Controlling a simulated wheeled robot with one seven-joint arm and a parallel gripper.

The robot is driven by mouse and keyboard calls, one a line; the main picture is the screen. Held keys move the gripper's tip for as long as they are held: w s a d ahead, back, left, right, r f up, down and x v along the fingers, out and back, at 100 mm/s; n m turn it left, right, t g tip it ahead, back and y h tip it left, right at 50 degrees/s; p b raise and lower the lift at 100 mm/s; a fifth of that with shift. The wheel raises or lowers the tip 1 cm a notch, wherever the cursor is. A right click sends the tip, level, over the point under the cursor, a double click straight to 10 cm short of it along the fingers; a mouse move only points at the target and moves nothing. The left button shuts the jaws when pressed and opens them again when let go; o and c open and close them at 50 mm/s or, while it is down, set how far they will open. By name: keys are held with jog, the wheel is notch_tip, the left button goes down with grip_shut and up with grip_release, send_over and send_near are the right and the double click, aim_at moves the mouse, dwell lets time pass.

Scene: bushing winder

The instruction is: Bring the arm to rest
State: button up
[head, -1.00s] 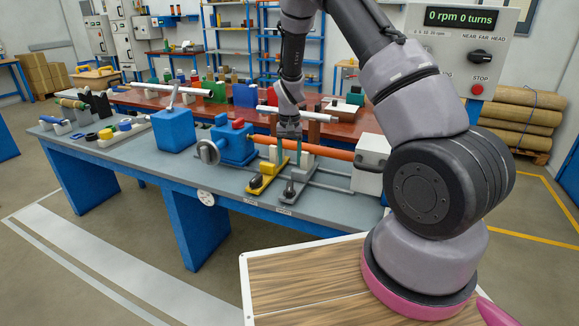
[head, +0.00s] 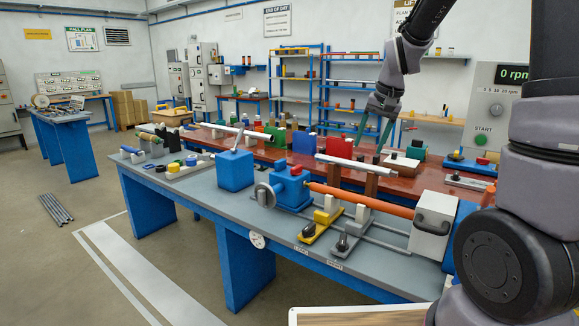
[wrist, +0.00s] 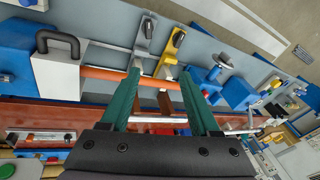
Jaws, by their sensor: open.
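My gripper (head: 372,136) is raised above the benches in the head view, with its two green fingers pointing down. In the wrist view the green fingers (wrist: 161,98) are spread apart with nothing between them. Below and in front of it, the blue winding machine (head: 292,188) stands on the grey bench (head: 205,198). An orange rod (head: 362,199) runs from the machine to a white block with a dark handle (head: 432,228). The rod also shows in the wrist view (wrist: 104,74). My gripper appears apart from all of these.
A yellow-based support (head: 321,226) and a grey one (head: 347,238) stand by the rod. A red-topped bench (head: 262,150) with a white roller (head: 340,162) and coloured blocks lies behind. Blue shelves (head: 294,85) line the back wall. Open floor (head: 85,205) is at the left.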

jog(key=s+d+r+t, duration=0.1)
jog(key=s+r+t, duration=0.1)
jog(key=s+r, duration=0.4)
jog(key=s+d+r+t, duration=0.1)
jog(key=s+r, duration=0.5)
jog(key=s, duration=0.9)
jog(key=shift+d+t, duration=0.4)
jog(key=shift+t, duration=0.2)
jog(key=shift+w, duration=0.1)
